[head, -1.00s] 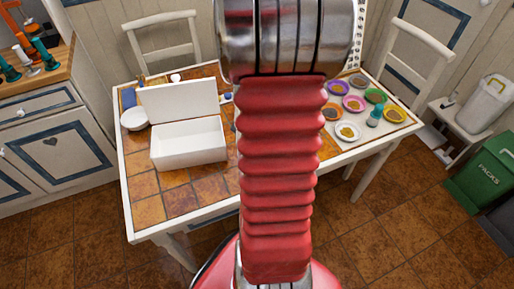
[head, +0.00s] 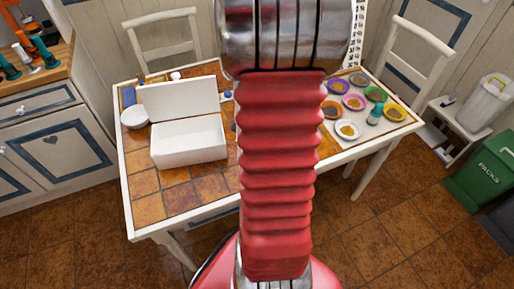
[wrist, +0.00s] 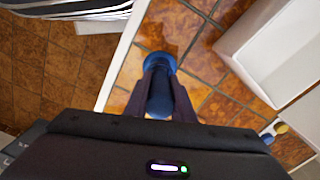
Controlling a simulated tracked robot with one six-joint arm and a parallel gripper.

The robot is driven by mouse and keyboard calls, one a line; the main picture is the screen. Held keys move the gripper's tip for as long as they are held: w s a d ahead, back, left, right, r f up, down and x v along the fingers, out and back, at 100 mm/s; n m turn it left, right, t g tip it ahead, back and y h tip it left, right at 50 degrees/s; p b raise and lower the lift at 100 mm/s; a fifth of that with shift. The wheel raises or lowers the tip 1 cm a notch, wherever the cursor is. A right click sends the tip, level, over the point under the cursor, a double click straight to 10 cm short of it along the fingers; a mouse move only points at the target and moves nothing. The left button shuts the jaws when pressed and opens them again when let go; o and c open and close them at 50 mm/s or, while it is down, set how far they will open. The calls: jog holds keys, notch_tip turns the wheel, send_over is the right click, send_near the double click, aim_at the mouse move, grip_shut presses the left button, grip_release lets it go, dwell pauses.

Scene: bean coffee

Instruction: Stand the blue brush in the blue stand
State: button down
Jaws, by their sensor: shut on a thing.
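In the wrist view my gripper (wrist: 159,108) is shut on a blue, rounded thing, which I take to be the blue brush (wrist: 159,88). Its far end is wider and shows just beyond the fingertips, over the tiled table top. I cannot tell how high it is above the tiles. In the head view my own arm hides the gripper and the brush. I cannot surely pick out the blue stand; a blue item (head: 129,96) at the table's back left is too small to identify.
An open white box (head: 189,141) stands on the tiled table (head: 146,209); its wall shows at right in the wrist view (wrist: 247,40). A white bowl (head: 134,117) is left of it. Several coloured dishes and a teal item (head: 375,115) stand at right. The front left tiles are clear.

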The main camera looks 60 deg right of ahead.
jog(key=c, duration=1.4)
grip_release()
jog(key=shift+c, duration=0.2)
notch_tip(320, 180, up, 14)
jog(key=shift+f, duration=0.15)
jog(key=shift+n, duration=0.3)
